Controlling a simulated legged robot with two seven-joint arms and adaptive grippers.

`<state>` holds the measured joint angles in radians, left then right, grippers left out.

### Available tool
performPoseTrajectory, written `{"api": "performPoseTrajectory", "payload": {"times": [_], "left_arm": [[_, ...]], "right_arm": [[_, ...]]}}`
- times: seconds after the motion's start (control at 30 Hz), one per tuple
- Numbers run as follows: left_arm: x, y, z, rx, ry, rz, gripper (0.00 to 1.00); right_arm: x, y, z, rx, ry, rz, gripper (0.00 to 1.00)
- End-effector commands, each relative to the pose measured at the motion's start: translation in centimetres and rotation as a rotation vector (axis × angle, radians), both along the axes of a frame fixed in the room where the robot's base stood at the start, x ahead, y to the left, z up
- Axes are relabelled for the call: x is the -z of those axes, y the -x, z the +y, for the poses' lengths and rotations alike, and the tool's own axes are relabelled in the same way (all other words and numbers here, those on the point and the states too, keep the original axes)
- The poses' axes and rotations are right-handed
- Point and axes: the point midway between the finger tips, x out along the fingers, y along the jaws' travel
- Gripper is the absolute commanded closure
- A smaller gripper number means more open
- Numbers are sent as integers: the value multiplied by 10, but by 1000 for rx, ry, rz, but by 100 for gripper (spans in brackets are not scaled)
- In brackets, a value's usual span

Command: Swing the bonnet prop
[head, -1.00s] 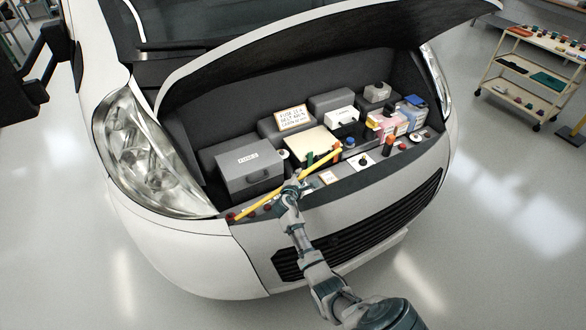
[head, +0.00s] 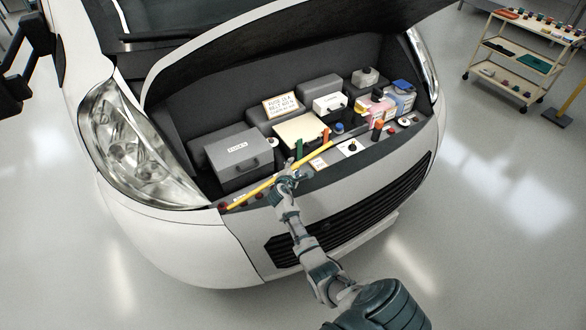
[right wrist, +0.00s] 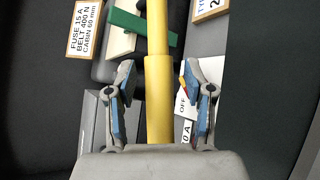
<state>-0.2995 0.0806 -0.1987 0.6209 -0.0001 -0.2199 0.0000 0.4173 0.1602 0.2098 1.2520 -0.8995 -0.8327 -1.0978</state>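The yellow bonnet prop (head: 252,190) lies slantwise along the front edge of the engine bay, from the left corner up to the right. The raised bonnet (head: 300,32) overhangs the bay. My right gripper (head: 289,172) is at the prop near its middle. In the right wrist view the yellow rod (right wrist: 159,70) runs between the two fingers (right wrist: 160,85), with a thicker yellow sleeve on it. A gap shows on each side of the rod, so the fingers are open around it.
The bay holds a grey lidded box (head: 238,158), a cream-topped block (head: 300,128), a sign card (head: 283,104) and several caps and bottles. A green piece (right wrist: 143,26) lies near the rod.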

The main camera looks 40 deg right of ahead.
Motion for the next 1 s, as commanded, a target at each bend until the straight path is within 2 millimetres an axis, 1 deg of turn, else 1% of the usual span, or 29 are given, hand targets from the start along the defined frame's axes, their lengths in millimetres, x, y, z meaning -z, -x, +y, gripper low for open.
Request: {"api": "performPoseTrajectory", "payload": {"times": [0.17, 0.27, 0.37, 0.6, 0.73, 0.83, 1.0], "left_arm": [[0, 3, -1, 1, 1, 3, 59], [0, 3, -1, 1, 1, 2, 59], [0, 2, -1, 1, 2, 1, 59], [0, 2, -1, 1, 1, 1, 59], [0, 1, -1, 1, 1, 1, 59], [0, 1, -1, 1, 1, 1, 59], [0, 1, -1, 1, 1, 1, 59]], "right_arm": [[0, 0, 3, -2, 0, 0, 47], [-3, 5, 11, -3, -1, 0, 47], [-8, 15, 23, -3, -1, -1, 47], [-26, 46, 64, -3, -2, -1, 47], [-34, 58, 80, -2, -3, -1, 47], [-38, 63, 87, -1, -2, -1, 47], [-40, 67, 90, 1, -1, 1, 47]]}}
